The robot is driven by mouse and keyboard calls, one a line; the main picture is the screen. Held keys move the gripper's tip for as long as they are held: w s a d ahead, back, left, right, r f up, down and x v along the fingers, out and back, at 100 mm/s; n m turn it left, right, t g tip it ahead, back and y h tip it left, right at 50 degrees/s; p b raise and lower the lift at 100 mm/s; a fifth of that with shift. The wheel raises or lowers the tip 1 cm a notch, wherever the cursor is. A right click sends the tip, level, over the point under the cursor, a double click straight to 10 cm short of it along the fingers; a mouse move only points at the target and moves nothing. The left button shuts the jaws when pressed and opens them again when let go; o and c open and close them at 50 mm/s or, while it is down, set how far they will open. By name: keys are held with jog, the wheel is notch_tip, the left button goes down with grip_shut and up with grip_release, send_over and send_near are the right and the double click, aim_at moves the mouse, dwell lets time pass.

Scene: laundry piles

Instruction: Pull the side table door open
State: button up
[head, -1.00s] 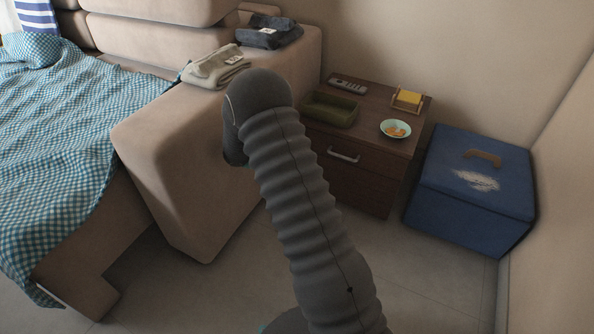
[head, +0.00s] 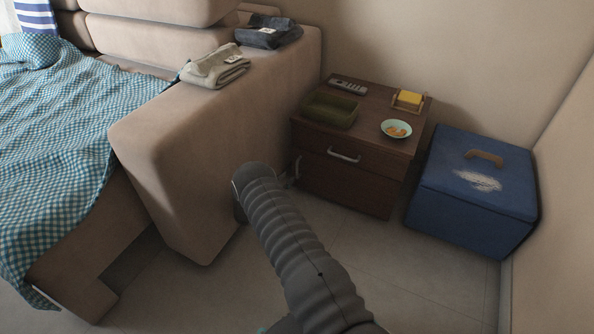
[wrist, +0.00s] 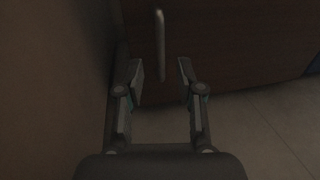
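The dark wood side table (head: 408,146) stands between the sofa arm and a blue box. Its upper drawer has a horizontal metal handle (head: 344,155). The lower door (head: 345,184) looks shut, with a vertical metal handle (head: 297,167) near its left edge. In the wrist view the door (wrist: 225,45) fills the top, and its handle (wrist: 160,45) hangs upright between my gripper's fingers, slightly ahead of the tips. My gripper (wrist: 161,78) is open and empty. In the head view my arm mostly hides it, just in front of the door's left side.
The beige sofa arm (head: 170,150) stands close on the left of the side table. The blue box (head: 470,200) is on the right, by the wall. A green tray (head: 330,122), a bowl (head: 396,129) and a remote (head: 348,87) lie on the tabletop. The floor in front is clear.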

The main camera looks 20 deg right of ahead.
aim_at(297, 177)
jog(key=shift+x, duration=3.55)
grip_shut()
